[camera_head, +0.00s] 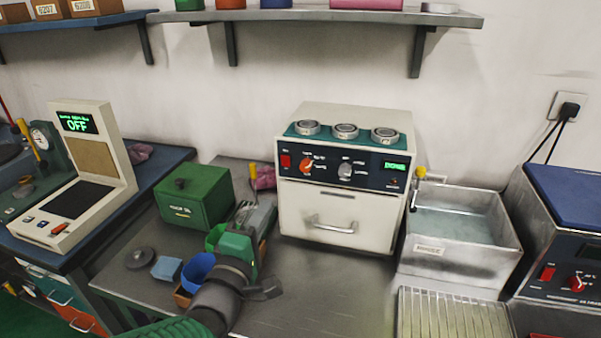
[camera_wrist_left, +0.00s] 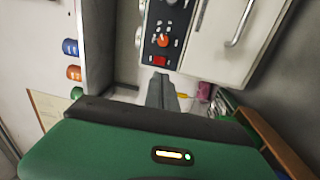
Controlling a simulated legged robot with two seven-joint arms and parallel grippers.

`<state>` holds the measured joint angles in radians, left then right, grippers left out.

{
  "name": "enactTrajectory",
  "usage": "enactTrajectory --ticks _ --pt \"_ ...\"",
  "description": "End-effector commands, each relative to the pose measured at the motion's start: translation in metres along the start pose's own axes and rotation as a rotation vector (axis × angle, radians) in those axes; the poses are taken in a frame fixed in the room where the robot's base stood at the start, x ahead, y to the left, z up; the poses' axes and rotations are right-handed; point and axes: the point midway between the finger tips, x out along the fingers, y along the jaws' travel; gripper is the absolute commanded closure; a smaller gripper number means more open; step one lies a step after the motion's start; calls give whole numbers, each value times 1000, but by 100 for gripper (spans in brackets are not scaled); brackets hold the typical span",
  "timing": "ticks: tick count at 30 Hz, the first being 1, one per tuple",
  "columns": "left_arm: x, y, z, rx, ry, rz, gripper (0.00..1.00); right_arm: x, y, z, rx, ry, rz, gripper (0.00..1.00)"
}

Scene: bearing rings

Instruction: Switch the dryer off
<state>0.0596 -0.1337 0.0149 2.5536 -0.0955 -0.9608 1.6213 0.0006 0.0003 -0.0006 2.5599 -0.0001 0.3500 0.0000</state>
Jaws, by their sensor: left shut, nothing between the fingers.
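The white cabinet with a dark control panel, which I take to be the dryer (camera_head: 318,215), stands against the wall on the grey bench. Its red switch (camera_head: 285,161) is at the panel's left end, beside an orange knob (camera_head: 306,164). The small display (camera_head: 395,166) at the right end is lit green. My left gripper (camera_head: 245,208) is shut and empty, in front of and left of the dryer. In the left wrist view its fingers (camera_wrist_left: 162,88) point towards the red switch (camera_wrist_left: 159,61), apparently with a gap. My right gripper is not in view.
A green box (camera_head: 195,197) and blue and green bins stand left of the dryer. A metal water basin (camera_head: 455,225) stands close on its right, with a blue-lidded unit beyond. A wall shelf (camera_head: 320,17) hangs above. The bench before the dryer is clear.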

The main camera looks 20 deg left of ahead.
Motion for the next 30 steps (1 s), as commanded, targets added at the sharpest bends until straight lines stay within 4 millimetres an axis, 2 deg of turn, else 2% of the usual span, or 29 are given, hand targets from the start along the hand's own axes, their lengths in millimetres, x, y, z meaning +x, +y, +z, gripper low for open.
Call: enactTrajectory --ticks 11,14,17,20,21,22,30 --pt "4 6 7 -15 -2 14 100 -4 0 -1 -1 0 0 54" --pt "10 10 8 -14 -2 10 100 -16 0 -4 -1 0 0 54" --pt "20 13 6 -16 -1 6 100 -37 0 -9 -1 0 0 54" --pt "31 14 5 -16 0 5 100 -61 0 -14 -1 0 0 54" --pt "40 6 4 -16 0 12 100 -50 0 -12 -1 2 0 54" --pt "46 6 4 -16 0 14 100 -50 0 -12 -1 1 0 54" --pt "105 7 6 -15 -1 13 100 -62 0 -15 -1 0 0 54"
